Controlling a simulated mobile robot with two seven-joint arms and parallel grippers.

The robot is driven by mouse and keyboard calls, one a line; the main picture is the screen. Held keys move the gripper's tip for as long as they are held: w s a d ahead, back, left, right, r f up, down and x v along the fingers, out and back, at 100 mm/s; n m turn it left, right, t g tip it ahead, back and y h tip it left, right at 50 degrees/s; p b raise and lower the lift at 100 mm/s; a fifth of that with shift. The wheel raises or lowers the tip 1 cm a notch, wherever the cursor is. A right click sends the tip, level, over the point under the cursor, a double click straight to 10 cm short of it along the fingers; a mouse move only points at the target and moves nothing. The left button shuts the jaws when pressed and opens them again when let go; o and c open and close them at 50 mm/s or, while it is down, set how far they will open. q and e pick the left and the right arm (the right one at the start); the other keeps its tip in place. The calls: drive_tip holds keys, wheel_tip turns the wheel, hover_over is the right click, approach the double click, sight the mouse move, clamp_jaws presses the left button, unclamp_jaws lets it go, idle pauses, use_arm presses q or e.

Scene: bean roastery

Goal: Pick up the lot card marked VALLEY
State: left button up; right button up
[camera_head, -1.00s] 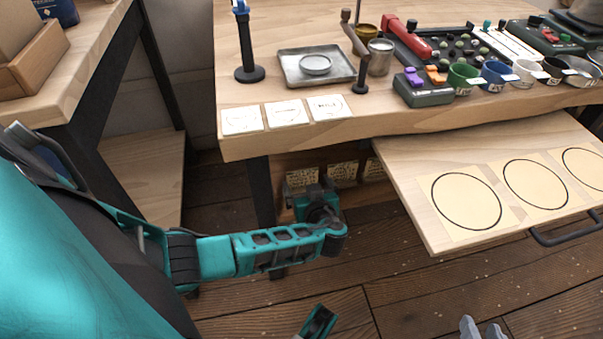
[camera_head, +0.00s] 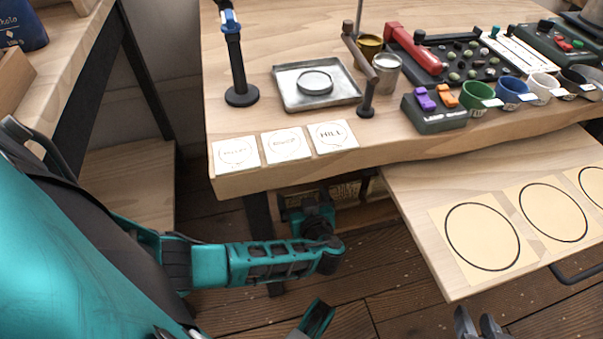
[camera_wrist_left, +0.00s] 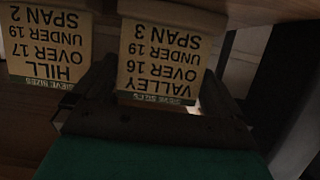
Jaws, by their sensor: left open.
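In the left wrist view, a cream card reading VALLEY (camera_wrist_left: 160,62), upside down, with a green strip, appears in front of my left gripper (camera_wrist_left: 158,88). Its dark fingers are apart on either side of the card; whether they touch it is unclear. A similar HILL card (camera_wrist_left: 48,45) is to the left. In the head view, my left gripper (camera_head: 315,212) is below the table's front edge, partly covering the cards there. Three white cards lie on the table; the right one reads HILL (camera_head: 333,136), the others are unclear. My right gripper (camera_head: 478,324) shows only grey fingertips at the bottom edge.
The wooden table (camera_head: 400,150) overhangs my left gripper. A pulled-out board (camera_head: 410,200) with ringed cards is to the right, with a dark handle. A metal tray (camera_head: 345,97), cups and a black stand (camera_head: 241,95) are on the table.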

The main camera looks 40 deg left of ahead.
use_arm(q)
drive_tip(key=shift+w+a+f, duration=0.1)
drive_tip(key=shift+a, duration=0.05)
drive_tip(key=c, duration=0.7)
drive_tip(key=shift+o, duration=0.2)
